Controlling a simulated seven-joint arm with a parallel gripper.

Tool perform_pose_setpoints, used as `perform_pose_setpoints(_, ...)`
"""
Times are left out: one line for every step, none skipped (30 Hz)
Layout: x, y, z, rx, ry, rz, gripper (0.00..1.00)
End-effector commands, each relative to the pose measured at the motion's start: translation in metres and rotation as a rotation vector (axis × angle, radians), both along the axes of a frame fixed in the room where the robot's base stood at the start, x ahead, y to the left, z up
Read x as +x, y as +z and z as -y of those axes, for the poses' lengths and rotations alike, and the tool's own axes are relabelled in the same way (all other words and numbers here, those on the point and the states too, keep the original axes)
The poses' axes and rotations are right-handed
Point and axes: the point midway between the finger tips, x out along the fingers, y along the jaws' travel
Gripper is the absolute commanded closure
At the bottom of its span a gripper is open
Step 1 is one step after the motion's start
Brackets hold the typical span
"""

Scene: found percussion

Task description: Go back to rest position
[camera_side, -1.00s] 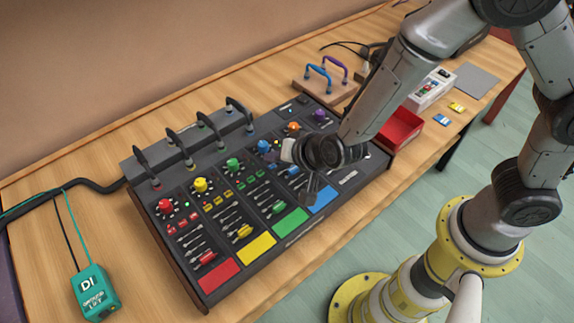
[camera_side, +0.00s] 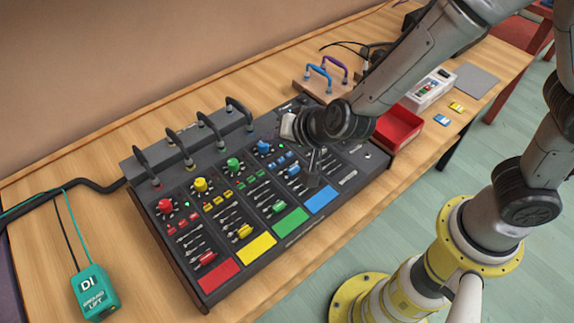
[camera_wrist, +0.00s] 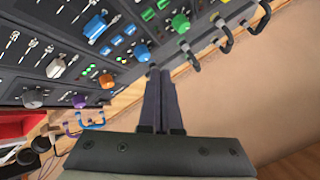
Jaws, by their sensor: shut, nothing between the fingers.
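My gripper (camera_side: 314,178) hangs above the right part of the black mixing console (camera_side: 176,259) in the side view. In the wrist view my gripper (camera_wrist: 162,72) shows two dark fingers together, shut and empty. The fingertips overlap the console's back edge in that view, near a blue knob (camera_wrist: 142,52); the gap to the console is hard to judge. The console has coloured knobs, faders and large red, yellow, green and blue pads. My wrist hides part of its right side in the side view.
Cable loops (camera_side: 206,127) stand along the console's back. A red tray (camera_side: 398,128) and a white box (camera_side: 432,88) lie to the right. Blue and purple handles (camera_side: 320,76) stand behind. A teal DI box (camera_side: 94,291) is at the left. The wooden table front is clear.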

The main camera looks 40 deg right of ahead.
Motion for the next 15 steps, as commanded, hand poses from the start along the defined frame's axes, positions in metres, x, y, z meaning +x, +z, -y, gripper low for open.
perform_pose_setpoints(0.0,0.001,0.0,-0.001,0.001,0.0,1.0)
perform_pose_setpoints(0.0,0.001,0.0,-0.001,0.001,0.0,1.0)
perform_pose_setpoints(0.0,0.001,0.0,-0.001,0.001,0.0,1.0)
perform_pose_setpoints(0.0,0.001,0.0,-0.001,0.001,0.0,1.0)
perform_pose_setpoints(0.0,0.001,0.0,-0.001,0.001,0.0,1.0)
perform_pose_setpoints(0.0,0.001,0.0,-0.001,0.001,0.0,1.0)
perform_pose_setpoints(0.0,0.001,0.0,-0.001,0.001,0.0,1.0)
perform_pose_setpoints(0.0,0.001,0.0,0.0,0.0,0.0,1.0)
perform_pose_setpoints(0.001,0.001,0.002,0.0,-0.004,0.0,1.0)
perform_pose_setpoints(0.003,0.002,0.005,0.001,-0.012,0.002,1.0)
perform_pose_setpoints(0.005,0.005,0.009,0.006,-0.022,0.008,1.0)
perform_pose_setpoints(0.01,0.013,0.015,0.017,-0.041,0.023,1.0)
perform_pose_setpoints(0.014,0.022,0.021,0.028,-0.058,0.039,1.0)
perform_pose_setpoints(0.018,0.033,0.029,0.043,-0.077,0.06,1.0)
perform_pose_setpoints(0.024,0.05,0.04,0.061,-0.103,0.093,1.0)
